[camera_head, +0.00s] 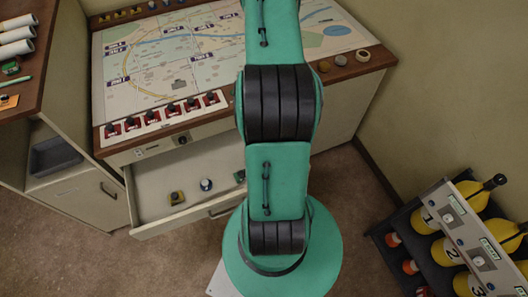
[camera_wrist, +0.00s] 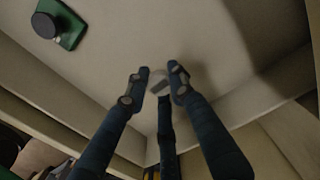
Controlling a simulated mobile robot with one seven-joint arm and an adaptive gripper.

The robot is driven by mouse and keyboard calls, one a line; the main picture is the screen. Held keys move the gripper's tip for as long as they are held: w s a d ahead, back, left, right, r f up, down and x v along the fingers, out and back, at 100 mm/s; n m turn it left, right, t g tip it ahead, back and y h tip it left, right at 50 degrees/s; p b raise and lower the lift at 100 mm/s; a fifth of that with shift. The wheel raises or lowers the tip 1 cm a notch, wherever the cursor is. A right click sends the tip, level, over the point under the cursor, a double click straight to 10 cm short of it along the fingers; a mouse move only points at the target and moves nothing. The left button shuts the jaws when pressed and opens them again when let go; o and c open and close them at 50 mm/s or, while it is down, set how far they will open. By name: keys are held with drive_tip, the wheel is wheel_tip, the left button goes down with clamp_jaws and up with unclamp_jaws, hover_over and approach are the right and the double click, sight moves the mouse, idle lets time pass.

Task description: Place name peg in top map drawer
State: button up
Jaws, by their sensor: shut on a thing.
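The top map drawer (camera_head: 160,228) is pulled open below the map table in the head view. Its pale floor and walls fill much of the wrist view (camera_wrist: 225,30). My gripper (camera_wrist: 158,78) is over the drawer, its fingers pointing at the drawer floor. It is shut on a small grey piece (camera_wrist: 160,84), taken as the name peg, mostly hidden by the fingertips. I cannot tell whether the piece touches the floor. In the head view my arm hides the gripper and the piece.
A green block with a black knob (camera_wrist: 62,27) lies in the drawer. The map table (camera_head: 165,60) is above. A rack of yellow bottles (camera_head: 440,235) stands at right.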

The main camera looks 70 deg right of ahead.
idle(0.3)
drive_tip(key=shift+f+b, duration=0.4)
drive_tip(key=shift+f, duration=1.55)
drive_tip(key=o, duration=0.8)
drive_tip(key=shift+f, duration=0.1)
wheel_tip(320, 180, up, 12)
drive_tip(key=p, duration=0.2)
drive_tip(key=shift+p, duration=0.3)
drive_tip(key=shift+r, duration=0.25)
